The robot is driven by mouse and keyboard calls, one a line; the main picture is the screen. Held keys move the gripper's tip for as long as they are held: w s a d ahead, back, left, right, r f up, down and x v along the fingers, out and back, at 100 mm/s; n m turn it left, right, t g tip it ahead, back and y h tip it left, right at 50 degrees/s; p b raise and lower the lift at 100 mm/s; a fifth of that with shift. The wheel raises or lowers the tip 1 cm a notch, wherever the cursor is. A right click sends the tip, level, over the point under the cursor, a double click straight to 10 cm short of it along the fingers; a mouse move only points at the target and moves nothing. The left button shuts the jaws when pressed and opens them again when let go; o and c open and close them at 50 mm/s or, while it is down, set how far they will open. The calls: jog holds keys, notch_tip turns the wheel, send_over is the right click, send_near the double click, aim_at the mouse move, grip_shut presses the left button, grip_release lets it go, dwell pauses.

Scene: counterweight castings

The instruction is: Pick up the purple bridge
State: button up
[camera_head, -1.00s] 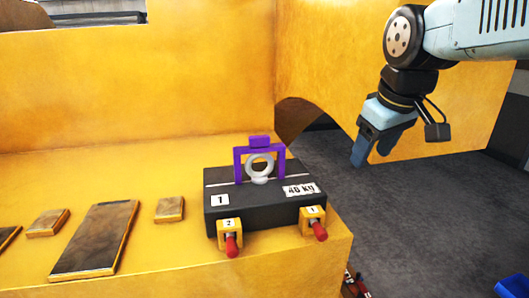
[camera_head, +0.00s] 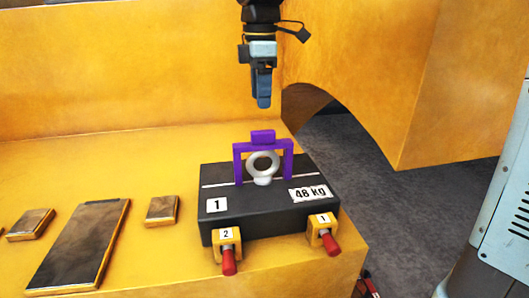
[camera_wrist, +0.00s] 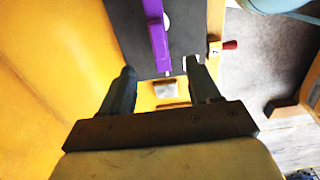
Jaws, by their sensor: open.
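The purple bridge (camera_head: 263,137) stands upright on top of the black casting block (camera_head: 223,218), arching over a white ring eye (camera_head: 263,166). The block carries a "1" label and a "48 Kg" label. My gripper (camera_head: 263,103) hangs fingers down above and slightly behind the bridge, apart from it and empty. In the wrist view my gripper (camera_wrist: 160,82) shows its two fingers spread wide. The bridge (camera_wrist: 155,30) appears there as a purple bar beyond the fingertips, roughly between their lines. The fingers look overlapped in the head view.
Two yellow clamps with red handles, one left (camera_head: 228,250) and one right (camera_head: 324,233), sit at the block's front. Several flat metal plates (camera_head: 82,243) lie to the left on the yellow ledge. A yellow wall stands behind. The ledge drops to a dark floor (camera_head: 400,195) at right.

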aim_at(263, 131)
jog(key=f, duration=1.2)
jog(key=shift+w+d+f, duration=0.2)
jog(key=shift+f, duration=0.2)
grip_shut()
